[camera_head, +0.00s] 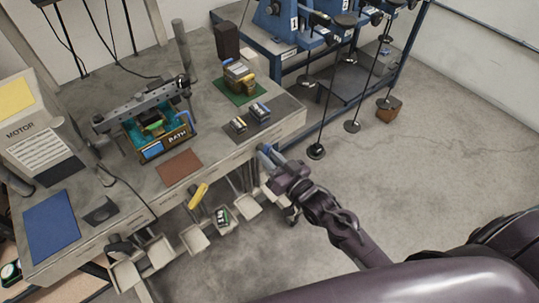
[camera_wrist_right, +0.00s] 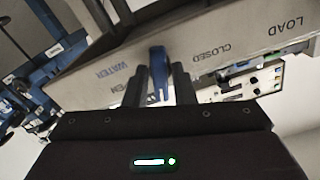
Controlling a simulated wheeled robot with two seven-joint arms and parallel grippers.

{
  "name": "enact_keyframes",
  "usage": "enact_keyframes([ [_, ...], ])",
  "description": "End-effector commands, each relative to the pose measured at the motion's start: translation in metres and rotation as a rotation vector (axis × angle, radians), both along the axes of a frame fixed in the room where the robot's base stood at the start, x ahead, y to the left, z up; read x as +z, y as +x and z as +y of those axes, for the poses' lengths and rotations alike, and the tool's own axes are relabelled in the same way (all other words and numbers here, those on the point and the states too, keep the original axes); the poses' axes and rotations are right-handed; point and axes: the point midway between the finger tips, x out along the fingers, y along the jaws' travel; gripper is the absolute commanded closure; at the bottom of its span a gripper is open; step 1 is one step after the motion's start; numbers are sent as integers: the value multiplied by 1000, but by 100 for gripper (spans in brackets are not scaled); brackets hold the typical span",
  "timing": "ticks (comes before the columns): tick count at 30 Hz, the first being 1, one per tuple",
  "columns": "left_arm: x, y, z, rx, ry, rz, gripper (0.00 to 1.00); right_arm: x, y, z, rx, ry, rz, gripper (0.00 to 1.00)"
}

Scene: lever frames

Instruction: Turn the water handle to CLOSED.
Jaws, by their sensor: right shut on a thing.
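My right gripper (camera_head: 275,163) reaches the front edge of the bench in the head view. In the right wrist view, the gripper (camera_wrist_right: 160,86) is shut on the blue water handle (camera_wrist_right: 157,62), which stands between its two dark fingers. The handle is on the bench's front face, beside the word WATER. It lies between a partly hidden OPEN label and the CLOSED label (camera_wrist_right: 210,62). In the head view, a blue piece (camera_head: 266,152) shows at the fingertips, but the handle cannot be told clearly from there. My left gripper is not in view.
The grey bench (camera_head: 190,185) holds a teal BATH tank (camera_head: 175,139), a MOTOR box and blocks on a green mat (camera_head: 240,93). Blue lever frames stand behind. Open floor (camera_head: 440,130) lies to the right.

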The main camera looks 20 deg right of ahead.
Motion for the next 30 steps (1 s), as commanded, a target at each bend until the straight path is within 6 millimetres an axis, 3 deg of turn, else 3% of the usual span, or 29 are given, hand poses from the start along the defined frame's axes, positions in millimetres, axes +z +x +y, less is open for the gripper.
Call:
enact_keyframes([
  [30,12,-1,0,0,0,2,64,1,1,-1,0,-869,-318,99],
])
